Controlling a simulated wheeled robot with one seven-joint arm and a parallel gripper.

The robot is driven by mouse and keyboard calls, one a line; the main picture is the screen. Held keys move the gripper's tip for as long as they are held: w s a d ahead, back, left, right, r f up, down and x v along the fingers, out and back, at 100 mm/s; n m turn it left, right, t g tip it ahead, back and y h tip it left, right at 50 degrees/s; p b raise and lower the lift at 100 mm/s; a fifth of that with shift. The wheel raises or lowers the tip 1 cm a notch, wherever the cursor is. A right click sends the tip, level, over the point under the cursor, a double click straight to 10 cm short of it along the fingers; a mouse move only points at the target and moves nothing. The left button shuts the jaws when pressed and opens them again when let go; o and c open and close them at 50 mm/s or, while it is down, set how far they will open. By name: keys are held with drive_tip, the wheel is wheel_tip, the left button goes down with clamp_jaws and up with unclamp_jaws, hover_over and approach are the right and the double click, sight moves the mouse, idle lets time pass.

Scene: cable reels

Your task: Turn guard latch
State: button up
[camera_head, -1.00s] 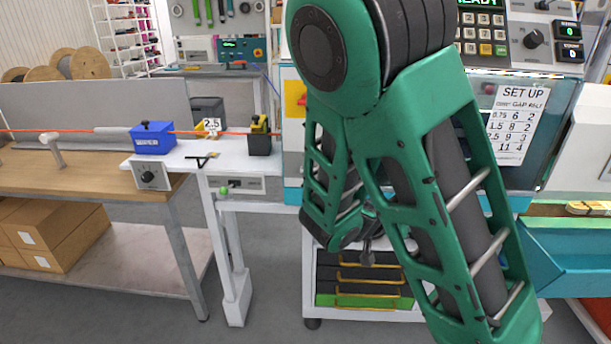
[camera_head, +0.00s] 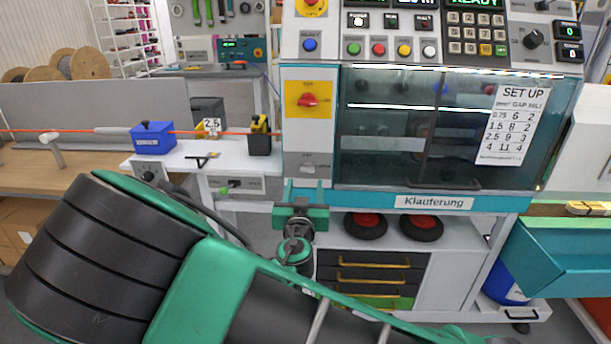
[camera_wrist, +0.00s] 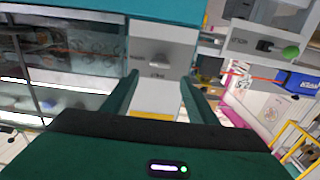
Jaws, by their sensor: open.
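A small grey latch (camera_head: 308,169) sits on the narrow light panel left of the machine's clear guard window. It is low on that panel, under a red rotary knob (camera_head: 308,99) on a yellow plate. In the wrist view the latch (camera_wrist: 158,60) shows ahead, between the finger directions, with a small unreadable label near it. My gripper (camera_head: 304,187) is open and empty, just below the latch in the head view, fingers pointing toward the panel. In the wrist view my gripper (camera_wrist: 160,80) has both dark green fingers spread apart. I see no contact with the latch.
The guard window (camera_head: 420,130) is closed beside the panel. The white side table (camera_head: 190,160) with a blue box (camera_head: 152,137) and an orange cable stands to the left. Black drawers (camera_head: 365,275) are below. A teal tray (camera_head: 560,250) is at right.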

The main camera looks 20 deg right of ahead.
sight(306, 170)
drive_tip(key=x, duration=0.8)
drive_tip(key=c, duration=1.1)
